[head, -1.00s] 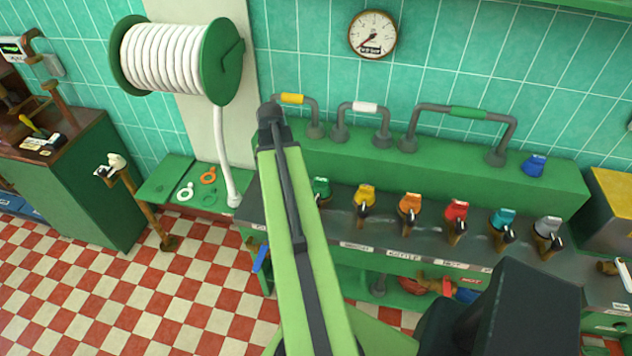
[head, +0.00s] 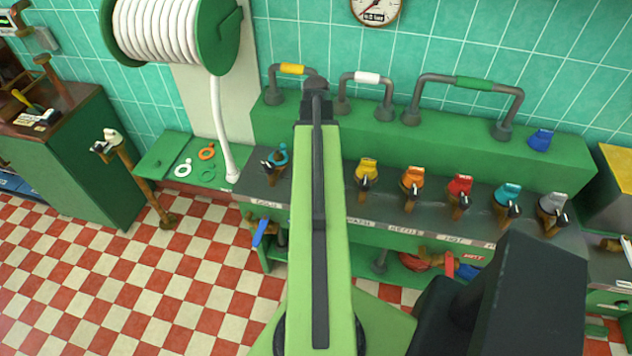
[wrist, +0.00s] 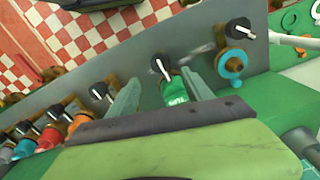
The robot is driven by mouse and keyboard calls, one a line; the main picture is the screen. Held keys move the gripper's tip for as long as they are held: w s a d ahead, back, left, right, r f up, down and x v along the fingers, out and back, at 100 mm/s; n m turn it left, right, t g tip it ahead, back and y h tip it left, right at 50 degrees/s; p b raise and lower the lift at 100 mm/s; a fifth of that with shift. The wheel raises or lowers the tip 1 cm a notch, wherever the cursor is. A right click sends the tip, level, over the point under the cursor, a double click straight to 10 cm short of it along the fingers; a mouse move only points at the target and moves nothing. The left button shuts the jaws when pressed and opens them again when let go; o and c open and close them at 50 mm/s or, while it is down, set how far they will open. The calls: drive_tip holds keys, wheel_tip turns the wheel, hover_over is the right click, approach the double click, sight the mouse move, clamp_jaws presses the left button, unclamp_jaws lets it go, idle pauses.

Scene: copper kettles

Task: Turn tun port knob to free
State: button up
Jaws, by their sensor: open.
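In the wrist view a black knob with a white pointer (wrist: 160,66) stands on the grey panel, with a green tag (wrist: 175,92) that seems to read TUN. My gripper (wrist: 164,76) is open, with one finger on each side of the green tag and just short of the knob. I cannot tell whether either finger touches it. The pointer slants in this view. In the head view my arm hides this knob and my gripper.
The grey panel (head: 335,205) carries a row of similar knobs, with yellow (head: 366,169), orange (head: 411,181), red (head: 459,190) and teal (head: 507,197) tags. A knob with a teal ring (head: 278,156) is at its left end. Bent pipes (head: 465,82) stand behind.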

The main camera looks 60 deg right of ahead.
wheel_tip(320, 180, down, 10)
drive_tip(key=b, duration=0.8)
drive_tip(key=shift+r, duration=0.1)
clamp_jaws()
